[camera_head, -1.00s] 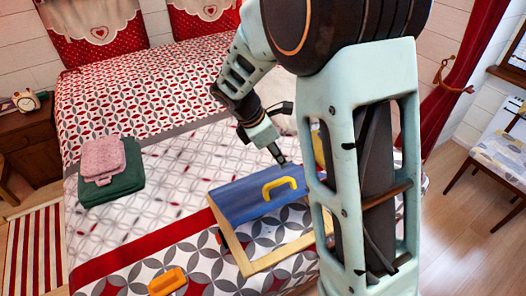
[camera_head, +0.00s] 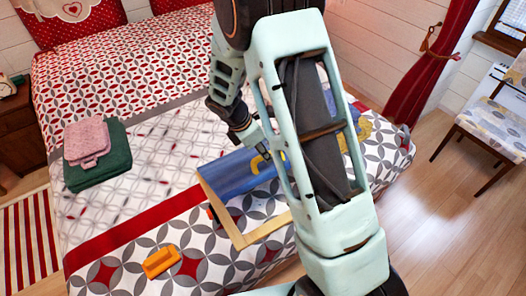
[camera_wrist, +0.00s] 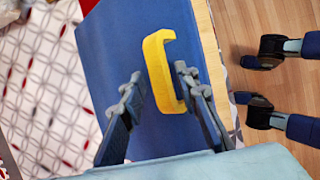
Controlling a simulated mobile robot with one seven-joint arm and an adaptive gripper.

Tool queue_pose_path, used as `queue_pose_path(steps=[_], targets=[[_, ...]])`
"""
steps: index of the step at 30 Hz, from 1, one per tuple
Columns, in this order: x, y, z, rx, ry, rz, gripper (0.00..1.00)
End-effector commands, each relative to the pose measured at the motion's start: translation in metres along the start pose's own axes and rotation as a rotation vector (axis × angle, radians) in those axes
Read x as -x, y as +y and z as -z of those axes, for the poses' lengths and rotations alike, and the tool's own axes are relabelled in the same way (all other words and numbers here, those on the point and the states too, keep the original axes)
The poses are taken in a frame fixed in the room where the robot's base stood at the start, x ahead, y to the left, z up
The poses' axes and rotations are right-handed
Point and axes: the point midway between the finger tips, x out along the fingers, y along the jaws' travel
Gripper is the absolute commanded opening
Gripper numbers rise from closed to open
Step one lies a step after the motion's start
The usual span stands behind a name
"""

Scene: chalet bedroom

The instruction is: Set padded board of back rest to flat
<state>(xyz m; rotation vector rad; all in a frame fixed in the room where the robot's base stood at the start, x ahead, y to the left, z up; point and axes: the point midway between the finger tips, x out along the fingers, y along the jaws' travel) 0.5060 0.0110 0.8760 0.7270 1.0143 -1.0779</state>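The back rest lies on the bed. Its blue padded board (camera_head: 228,172) shows beside my arm, above a light wooden frame (camera_head: 250,237); its exact tilt is unclear. In the wrist view the blue board (camera_wrist: 105,55) fills the middle, with a yellow handle (camera_wrist: 158,68) on it. My gripper (camera_wrist: 160,78) is open, its fingers on either side of the handle in the picture. The right finger appears very close to the handle; I cannot tell whether it touches. In the head view my arm hides the fingertips and most of the handle (camera_head: 257,163).
An orange object (camera_head: 160,262) lies on the bed near its front edge. Folded pink (camera_head: 87,140) and green (camera_head: 98,172) cloths lie at the left. A chair (camera_head: 492,125) stands at the right. Wooden floor (camera_head: 455,220) is open between bed and chair.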

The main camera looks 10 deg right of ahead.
Motion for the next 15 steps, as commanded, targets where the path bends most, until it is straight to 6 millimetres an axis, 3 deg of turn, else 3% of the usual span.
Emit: queue_pose_path(steps=[8,15], targets=[[-0.0017,0.0003,0.0000,0.000,0.000,-0.001,0.29],[-0.0015,0.0003,-0.0001,0.000,0.000,-0.001,0.03]])
